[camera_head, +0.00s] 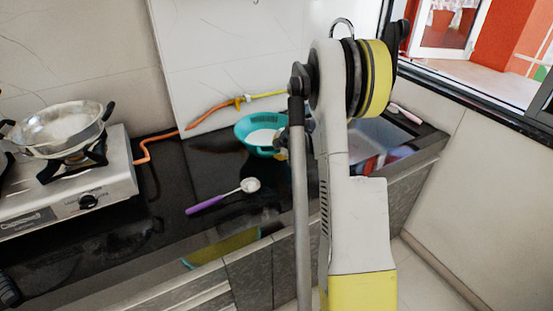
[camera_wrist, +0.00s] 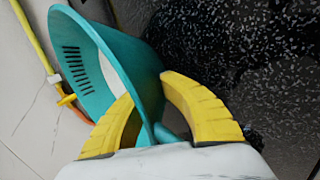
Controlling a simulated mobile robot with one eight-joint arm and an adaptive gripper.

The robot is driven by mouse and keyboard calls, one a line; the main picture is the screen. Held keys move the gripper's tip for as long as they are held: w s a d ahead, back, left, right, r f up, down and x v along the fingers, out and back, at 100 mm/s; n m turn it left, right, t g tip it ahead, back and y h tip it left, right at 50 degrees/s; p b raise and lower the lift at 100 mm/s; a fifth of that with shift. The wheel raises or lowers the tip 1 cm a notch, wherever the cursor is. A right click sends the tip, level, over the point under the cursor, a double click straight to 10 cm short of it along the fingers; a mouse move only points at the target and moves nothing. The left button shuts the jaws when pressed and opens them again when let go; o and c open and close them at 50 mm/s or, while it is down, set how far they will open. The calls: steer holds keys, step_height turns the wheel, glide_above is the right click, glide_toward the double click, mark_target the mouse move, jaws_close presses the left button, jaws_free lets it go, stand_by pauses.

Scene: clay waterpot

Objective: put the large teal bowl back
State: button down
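The large teal bowl (camera_head: 246,127) is over the dark counter close to the back wall, tilted, with a pale inside and a slotted patch on its wall. In the wrist view the bowl (camera_wrist: 138,62) is large, with its rim between my two yellow fingers. My gripper (camera_wrist: 147,88) has one finger inside the bowl and one outside, both against its wall. In the head view my gripper (camera_head: 284,143) is at the bowl's right side and partly hidden by my arm. I cannot tell whether the bowl touches the counter.
A purple-handled ladle (camera_head: 208,204) lies on the counter in front of the bowl. A gas stove (camera_head: 110,180) with a metal pan (camera_head: 62,140) stands at left. An orange hose (camera_head: 207,115) runs along the wall. A sink (camera_head: 375,138) is at right, its contents blurred.

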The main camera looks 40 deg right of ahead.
steer(key=shift+f, duration=0.85)
steer(key=shift+f, duration=0.15)
steer(key=c, duration=1.6)
jaws_free()
